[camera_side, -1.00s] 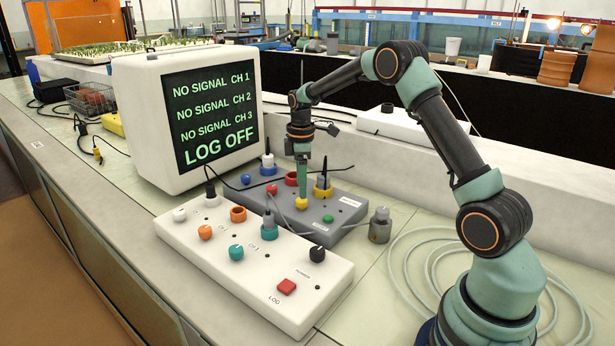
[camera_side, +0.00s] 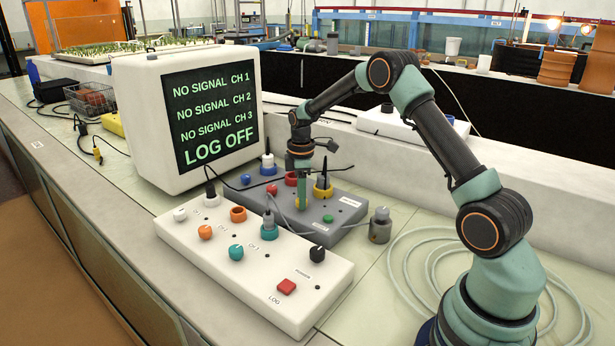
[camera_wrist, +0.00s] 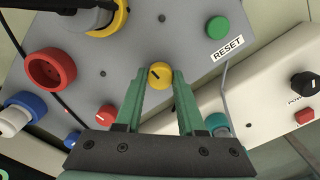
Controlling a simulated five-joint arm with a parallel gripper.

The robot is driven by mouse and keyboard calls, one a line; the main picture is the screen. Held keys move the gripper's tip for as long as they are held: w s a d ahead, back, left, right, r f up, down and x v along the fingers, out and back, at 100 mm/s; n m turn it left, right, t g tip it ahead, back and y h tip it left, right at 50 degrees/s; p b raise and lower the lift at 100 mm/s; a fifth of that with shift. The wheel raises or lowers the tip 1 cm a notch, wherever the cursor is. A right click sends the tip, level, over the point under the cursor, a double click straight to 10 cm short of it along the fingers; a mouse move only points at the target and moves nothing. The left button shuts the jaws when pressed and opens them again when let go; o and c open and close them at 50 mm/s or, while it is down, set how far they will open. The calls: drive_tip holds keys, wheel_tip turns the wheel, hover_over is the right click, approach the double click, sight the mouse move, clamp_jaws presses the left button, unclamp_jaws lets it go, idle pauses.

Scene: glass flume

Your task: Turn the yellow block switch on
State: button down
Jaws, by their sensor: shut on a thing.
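The yellow block switch is a round yellow knob (camera_wrist: 159,75) with a dark pointer line, on the grey box (camera_side: 345,215). In the wrist view the pointer slants from upper left to lower right. My gripper (camera_wrist: 161,76) is shut on this knob, with one green finger on each side. In the side view my gripper (camera_side: 302,202) points down onto the grey box and partly hides the knob. The monitor (camera_side: 217,107) reads NO SIGNAL for CH 1, CH 2 and CH 3, and LOG OFF.
Near the knob are a red socket (camera_wrist: 50,74), a smaller red knob (camera_wrist: 106,115) and a green RESET button (camera_wrist: 218,28). A white box (camera_side: 255,262) with knobs and plugs lies in front. A loose grey plug (camera_side: 380,225) stands to the right, near coiled cable.

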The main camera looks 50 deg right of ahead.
drive_tip(key=shift+m, duration=0.3)
drive_tip(key=m, duration=0.3)
drive_tip(key=shift+m, duration=0.3)
drive_tip(key=m, duration=0.4)
drive_tip(key=shift+m, duration=0.3)
drive_tip(key=m, duration=0.4)
drive_tip(key=shift+r+m, duration=0.1)
drive_tip(key=shift+m, duration=2.4)
drive_tip(key=c, duration=0.5)
unclamp_jaws()
